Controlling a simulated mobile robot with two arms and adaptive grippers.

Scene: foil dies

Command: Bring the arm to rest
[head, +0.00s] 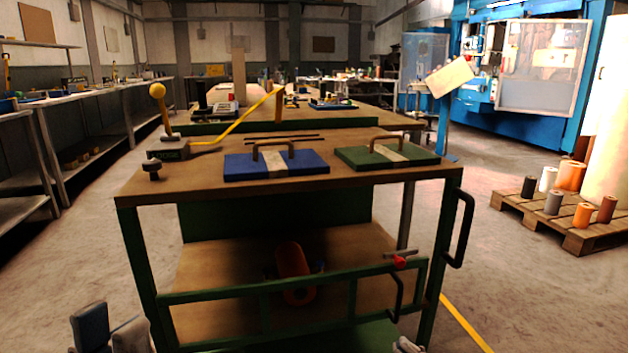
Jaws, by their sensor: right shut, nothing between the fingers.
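My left gripper (110,332) shows at the bottom left edge, low in front of the cart; its two grey finger pads show, but I cannot tell how far apart they are. My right gripper (408,346) is only just in view at the bottom edge, below the cart's front rail. It is shut and empty. Both are well below the cart's wooden top (340,190) and away from the dies. A blue die plate (240,166) and a green die plate (420,155), each with a pale stripe and a bow handle, lie side by side on that top.
A lever tool with a yellow knob (157,90) stands at the top's left corner. An orange roll (292,272) lies on the lower shelf. A black handle (461,230) sticks out at the cart's right. A pallet (566,232) with rolls stands right; floor between is clear.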

